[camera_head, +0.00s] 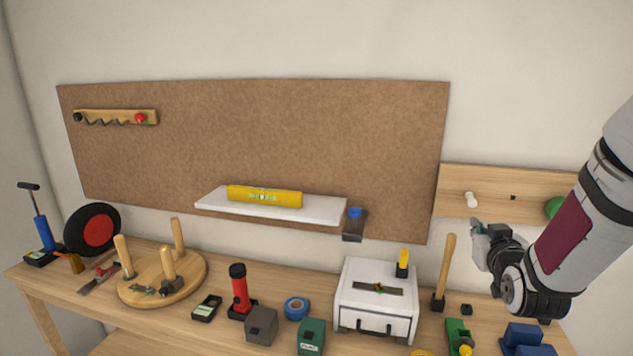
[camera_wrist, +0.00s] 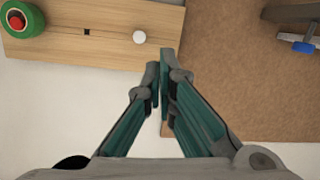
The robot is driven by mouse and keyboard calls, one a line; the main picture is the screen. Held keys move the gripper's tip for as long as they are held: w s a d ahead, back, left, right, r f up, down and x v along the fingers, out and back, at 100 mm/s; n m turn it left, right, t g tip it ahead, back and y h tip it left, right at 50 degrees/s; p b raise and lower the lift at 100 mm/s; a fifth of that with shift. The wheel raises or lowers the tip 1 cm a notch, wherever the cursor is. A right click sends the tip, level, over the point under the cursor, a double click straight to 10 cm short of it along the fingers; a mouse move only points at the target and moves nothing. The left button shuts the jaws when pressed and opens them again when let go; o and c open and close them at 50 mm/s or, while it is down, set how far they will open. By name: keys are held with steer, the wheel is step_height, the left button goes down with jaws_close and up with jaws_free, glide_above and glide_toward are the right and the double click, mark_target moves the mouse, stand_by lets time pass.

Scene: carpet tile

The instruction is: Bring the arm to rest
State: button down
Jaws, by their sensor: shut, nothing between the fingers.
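My gripper (camera_wrist: 160,82) is shut and empty in the wrist view, its two green-and-grey fingers meeting near the middle. In the head view my gripper (camera_head: 476,232) is at the right, at the end of my white arm with a dark red panel. It is above the right part of the workbench, in front of the wall and the wooden peg board (camera_head: 452,186). A white peg (camera_head: 471,199) on that board is just above the gripper in the head view; it also shows in the wrist view (camera_wrist: 139,37).
The workbench (camera_head: 60,277) holds a white box (camera_head: 350,280), a mallet (camera_head: 445,272), a red flashlight (camera_head: 240,290), a round wooden stool (camera_head: 192,277) and a wheel (camera_head: 76,242). A white shelf (camera_head: 325,208) bears a yellow level (camera_head: 264,196). My arm hides part of the right side.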

steer(key=s+a+r+g+y, duration=0.2)
steer(key=s+a+r+g, duration=0.3)
steer(key=s+a, duration=0.65)
steer(key=s+a+g+y, duration=0.1)
steer(key=s+a+g, duration=0.1)
steer(key=s, duration=0.7)
steer(key=s+a+n+g, duration=0.1)
steer(key=s+a+g, duration=0.2)
steer(key=s, duration=0.7)
steer(key=shift+a+r+y, duration=0.4)
steer(key=shift+r, duration=0.05)
